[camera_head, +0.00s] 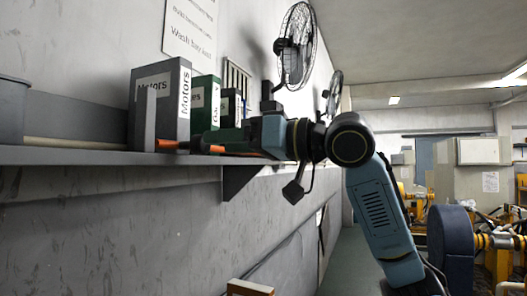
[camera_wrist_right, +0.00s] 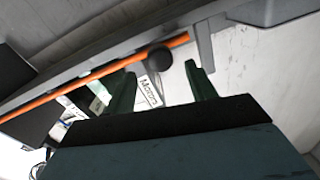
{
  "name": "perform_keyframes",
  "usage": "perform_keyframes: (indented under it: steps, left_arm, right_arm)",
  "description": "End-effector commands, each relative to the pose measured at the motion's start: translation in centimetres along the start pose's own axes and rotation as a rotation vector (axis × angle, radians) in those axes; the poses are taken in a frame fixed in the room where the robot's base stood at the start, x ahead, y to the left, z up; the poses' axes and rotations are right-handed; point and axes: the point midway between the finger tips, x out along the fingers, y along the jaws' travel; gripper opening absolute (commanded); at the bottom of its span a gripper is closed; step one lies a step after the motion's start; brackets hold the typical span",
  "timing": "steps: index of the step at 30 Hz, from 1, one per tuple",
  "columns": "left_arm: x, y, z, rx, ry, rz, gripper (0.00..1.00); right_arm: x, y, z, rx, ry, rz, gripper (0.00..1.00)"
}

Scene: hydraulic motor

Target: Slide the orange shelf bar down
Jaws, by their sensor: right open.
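The orange shelf bar (camera_head: 168,145) runs along the front of the grey wall shelf in the head view, partly hidden behind my right gripper. In the right wrist view the bar (camera_wrist_right: 90,82) crosses diagonally to a grey bracket. A dark round knob (camera_wrist_right: 159,59) shows beside the bar, between the lines of my fingers. My right gripper (camera_head: 202,143) is at the shelf edge, in front of the binders. Its two green fingers are spread and empty in the right wrist view (camera_wrist_right: 163,72). I cannot tell whether a finger touches the bar. My left gripper is not in view.
The shelf (camera_head: 70,156) holds a grey Motors binder (camera_head: 160,105), green binders (camera_head: 205,95) and a grey bin (camera_head: 12,110) at the left. Wall fans (camera_head: 295,45) hang beyond. A shelf bracket (camera_head: 238,180) sticks out below. Space under the shelf is mostly clear.

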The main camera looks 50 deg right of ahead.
Motion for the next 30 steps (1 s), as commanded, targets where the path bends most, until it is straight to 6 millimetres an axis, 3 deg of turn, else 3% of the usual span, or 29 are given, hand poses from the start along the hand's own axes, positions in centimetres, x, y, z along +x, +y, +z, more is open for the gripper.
perform_keyframes:
  steps: [6,12,30]
  left_arm:
    - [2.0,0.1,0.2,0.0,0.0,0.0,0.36]
    - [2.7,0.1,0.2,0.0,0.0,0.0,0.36]
    - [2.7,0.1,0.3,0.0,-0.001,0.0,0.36]
  right_arm:
    - [-4.7,0.1,0.3,-0.002,0.0,0.003,0.56]
    - [-6.9,0.1,0.1,0.0,-0.001,0.001,0.56]
    - [-7.4,0.0,0.0,0.0,-0.001,0.0,0.56]
